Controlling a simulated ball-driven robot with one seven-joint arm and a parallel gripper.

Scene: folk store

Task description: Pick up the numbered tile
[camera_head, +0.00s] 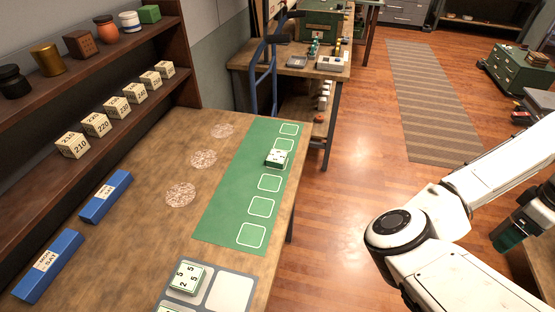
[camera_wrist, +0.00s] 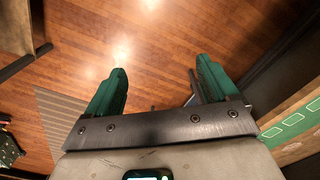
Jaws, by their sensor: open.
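A white numbered tile with a green base (camera_head: 187,278) lies on a grey tray (camera_head: 238,274) at the near end of the wooden table, in the left slot. A second similar tile (camera_head: 276,158) sits on the green mat (camera_head: 228,215), on one of its outlined squares. Part of another tile (camera_head: 168,308) shows at the bottom edge, cut off. My gripper (camera_wrist: 160,75) is open and empty, its two green fingers apart over the floor. In the head view my gripper (camera_head: 508,237) hangs at the far right, well away from the table and the tiles.
Blue boxes (camera_head: 106,196) lie on the table's left side. A shelf (camera_head: 75,85) behind holds several numbered blocks (camera_head: 97,125) and jars. Three speckled discs lie on the table. A workbench (camera_head: 297,62) stands beyond. Open floor (camera_head: 340,190) lies between table and arm.

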